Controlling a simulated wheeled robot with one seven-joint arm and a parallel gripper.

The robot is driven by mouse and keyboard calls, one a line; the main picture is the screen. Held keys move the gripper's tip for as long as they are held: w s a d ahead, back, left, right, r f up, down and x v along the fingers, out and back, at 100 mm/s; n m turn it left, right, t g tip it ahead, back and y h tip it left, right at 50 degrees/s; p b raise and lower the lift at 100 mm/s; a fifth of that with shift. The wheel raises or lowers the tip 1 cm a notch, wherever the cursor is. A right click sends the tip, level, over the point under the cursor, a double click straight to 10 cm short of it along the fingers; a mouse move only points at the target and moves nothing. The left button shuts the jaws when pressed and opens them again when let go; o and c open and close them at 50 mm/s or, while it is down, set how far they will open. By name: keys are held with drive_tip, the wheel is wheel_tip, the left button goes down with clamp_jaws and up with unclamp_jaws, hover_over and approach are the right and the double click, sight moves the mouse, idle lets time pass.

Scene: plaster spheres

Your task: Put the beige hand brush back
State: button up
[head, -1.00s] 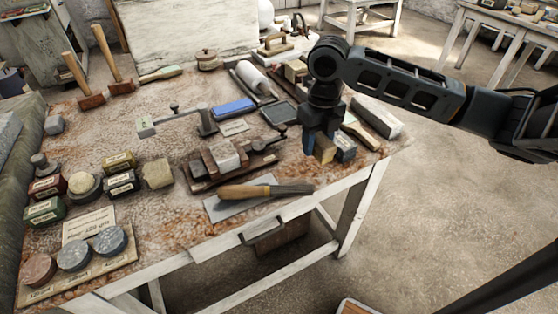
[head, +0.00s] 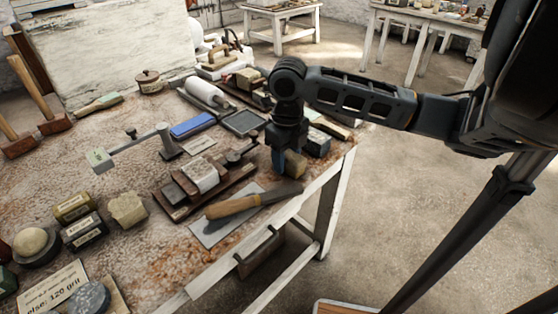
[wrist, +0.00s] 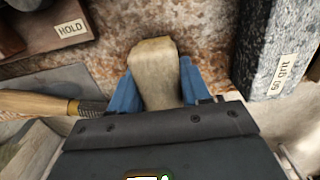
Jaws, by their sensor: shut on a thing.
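My gripper (head: 280,155) is over the right front part of the workbench, its blue fingers pointing down. In the wrist view the fingers (wrist: 160,85) are shut on a beige, rounded, block-like thing, which I take for the beige hand brush (wrist: 155,62). Its end sticks out past the fingers toward the bench top. In the head view the beige hand brush (head: 295,164) shows partly beside the fingers, near the bench's front edge. The rest of it is hidden by the gripper, and I cannot tell whether it touches the bench.
A wooden-handled tool (head: 250,202) lies left of my gripper on a grey sheet. A grey grit block (head: 318,143) is close on the right; it also shows in the wrist view (wrist: 278,45). A clamp-like wooden fixture (head: 195,182) stands to the left.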

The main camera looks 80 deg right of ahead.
sight(286, 152)
drive_tip(key=shift+f, duration=0.15)
drive_tip(key=o, duration=0.9)
drive_tip(key=shift+o, duration=0.2)
wheel_tip(286, 152, up, 12)
drive_tip(key=shift+r, duration=0.2)
